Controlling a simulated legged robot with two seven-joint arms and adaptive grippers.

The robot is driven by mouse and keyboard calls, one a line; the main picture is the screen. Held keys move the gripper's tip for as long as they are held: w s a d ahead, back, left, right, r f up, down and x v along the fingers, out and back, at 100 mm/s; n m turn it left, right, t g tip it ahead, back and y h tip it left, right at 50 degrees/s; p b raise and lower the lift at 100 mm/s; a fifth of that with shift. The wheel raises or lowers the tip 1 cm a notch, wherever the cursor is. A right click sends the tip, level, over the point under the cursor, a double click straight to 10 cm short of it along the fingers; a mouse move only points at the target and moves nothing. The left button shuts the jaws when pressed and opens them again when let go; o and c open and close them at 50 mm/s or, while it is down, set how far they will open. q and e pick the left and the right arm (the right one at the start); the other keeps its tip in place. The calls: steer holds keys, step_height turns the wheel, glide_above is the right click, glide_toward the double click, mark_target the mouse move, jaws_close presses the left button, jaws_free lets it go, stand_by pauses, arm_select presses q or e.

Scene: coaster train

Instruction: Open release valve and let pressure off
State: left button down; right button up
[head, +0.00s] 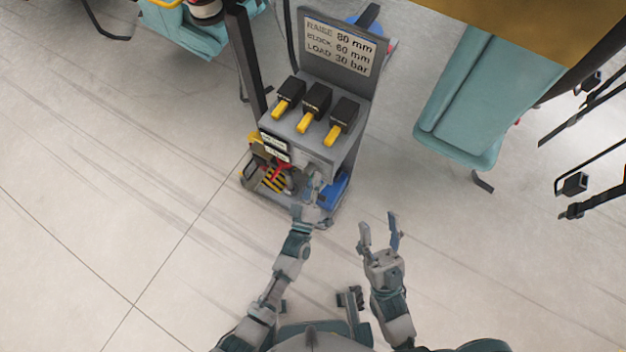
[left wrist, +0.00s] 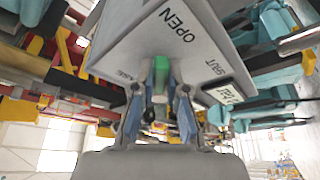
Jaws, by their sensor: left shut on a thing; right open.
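The grey pump cart (head: 310,145) stands in front of me with a sign on its back and black-and-yellow levers on its top. My left gripper (head: 310,187) is at the cart's lower front. In the left wrist view, its fingers (left wrist: 160,92) are shut on a green handle (left wrist: 161,70) under a grey panel (left wrist: 150,38) lettered OPEN and SHUT. I take this handle as the release valve; the fingers hide part of it. In the head view my left gripper covers the handle. My right gripper (head: 380,232) is open and empty, to the right, apart from the cart.
The sign (head: 340,48) reads RAISE 80 mm, LOAD 30 bar. A red part (head: 281,171) and a yellow-black striped part (head: 272,180) sit left of my left gripper. A teal seat (head: 465,120) stands at the right. Tiled floor (head: 110,190) is clear at the left.

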stand_by(0.3)
arm_select(q)
steer(key=c, duration=1.2)
jaws_free()
steer(key=shift+w, duration=0.1)
steer(key=v, duration=1.2)
steer(key=shift+d, duration=0.1)
